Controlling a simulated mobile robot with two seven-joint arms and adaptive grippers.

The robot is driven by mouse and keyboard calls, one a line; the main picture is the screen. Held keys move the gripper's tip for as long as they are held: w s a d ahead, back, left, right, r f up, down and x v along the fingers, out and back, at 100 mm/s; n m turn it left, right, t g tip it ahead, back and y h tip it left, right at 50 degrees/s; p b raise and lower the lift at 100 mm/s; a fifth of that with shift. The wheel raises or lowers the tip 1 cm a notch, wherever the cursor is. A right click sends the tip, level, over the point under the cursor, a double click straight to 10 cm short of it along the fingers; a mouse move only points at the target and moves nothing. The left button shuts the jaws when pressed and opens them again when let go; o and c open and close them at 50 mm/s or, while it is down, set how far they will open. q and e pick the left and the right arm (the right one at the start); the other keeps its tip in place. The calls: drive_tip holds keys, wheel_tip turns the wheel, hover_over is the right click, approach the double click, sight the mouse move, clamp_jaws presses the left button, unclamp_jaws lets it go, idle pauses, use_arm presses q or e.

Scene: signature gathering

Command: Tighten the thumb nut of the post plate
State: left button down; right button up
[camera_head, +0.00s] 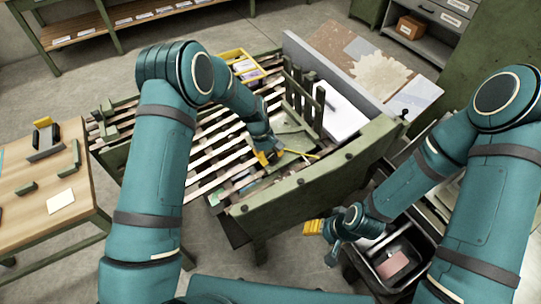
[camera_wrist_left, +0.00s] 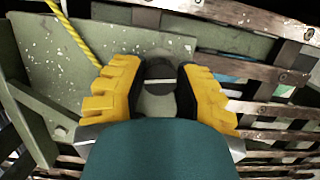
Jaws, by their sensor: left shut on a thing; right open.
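My left gripper (camera_head: 267,157) is low over the green post plate (camera_head: 290,138) on the slatted machine. In the left wrist view its yellow fingers (camera_wrist_left: 160,85) are shut around a dark round part (camera_wrist_left: 159,72), which looks like the thumb nut. The part sits against the speckled green plate (camera_wrist_left: 30,45). Its lower side is hidden by the gripper and wrist. My right gripper (camera_head: 325,228) is open and empty, in front of the machine's green side wall.
Upright green posts (camera_head: 303,95) stand close behind the left gripper. A yellow cord (camera_head: 300,153) lies beside it. A yellow bin (camera_head: 241,66) is at the machine's far end. A wooden table (camera_head: 35,180) is at left, and a dark tray (camera_head: 405,262) is below the right arm.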

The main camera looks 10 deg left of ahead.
use_arm(q)
drive_tip(key=shift+s+d+m, duration=0.1)
drive_tip(key=shift+m, duration=0.9)
drive_tip(key=shift+f, duration=0.1)
drive_tip(key=c, duration=0.6)
unclamp_jaws()
drive_tip(key=shift+r, duration=0.2)
drive_tip(key=v, duration=1.1)
drive_tip(key=shift+r, duration=0.45)
drive_tip(key=shift+d, duration=0.1)
